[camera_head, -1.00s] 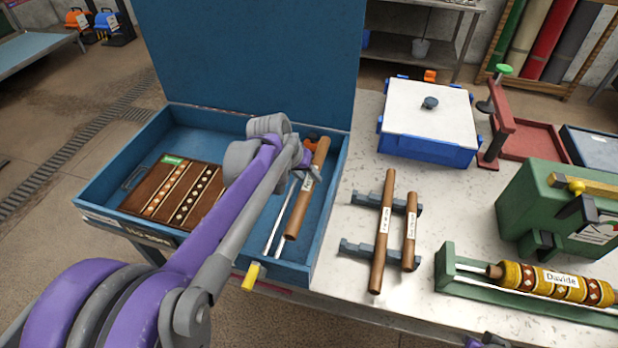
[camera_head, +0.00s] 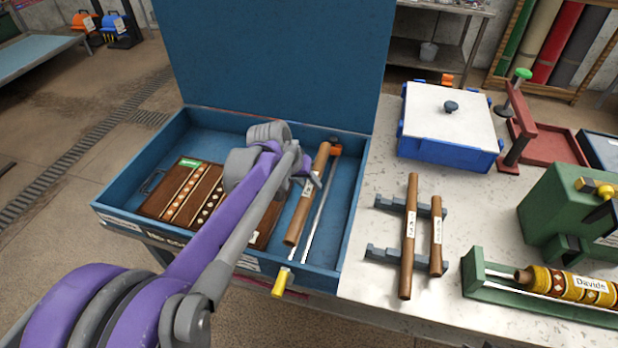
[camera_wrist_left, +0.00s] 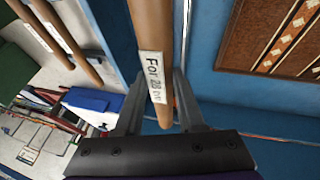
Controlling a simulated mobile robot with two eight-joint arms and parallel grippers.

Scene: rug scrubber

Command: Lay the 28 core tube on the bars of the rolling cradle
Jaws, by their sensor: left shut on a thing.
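My left gripper (camera_head: 306,172) is shut on a brown wooden tube (camera_head: 298,218), whose label reads "For 28" in the left wrist view (camera_wrist_left: 152,75). Two slim silver bars (camera_head: 322,200) run front to back inside the right part of the blue box (camera_head: 352,220), between an orange end piece (camera_head: 335,149) and a yellow knob (camera_head: 282,281); I take them as the rolling cradle. The tube lies along and over them, partly hiding them. Whether it touches them I cannot tell. My right gripper is not in view.
A patterned brown rug piece (camera_head: 185,190) lies in the box's left part. Two tubes (camera_head: 409,250) rest on a grey rack (camera_head: 383,254) on the table. A green trough (camera_head: 480,280) holds a yellow roll. A blue lidded tub (camera_head: 440,120) stands behind. The box lid (camera_head: 280,60) stands open.

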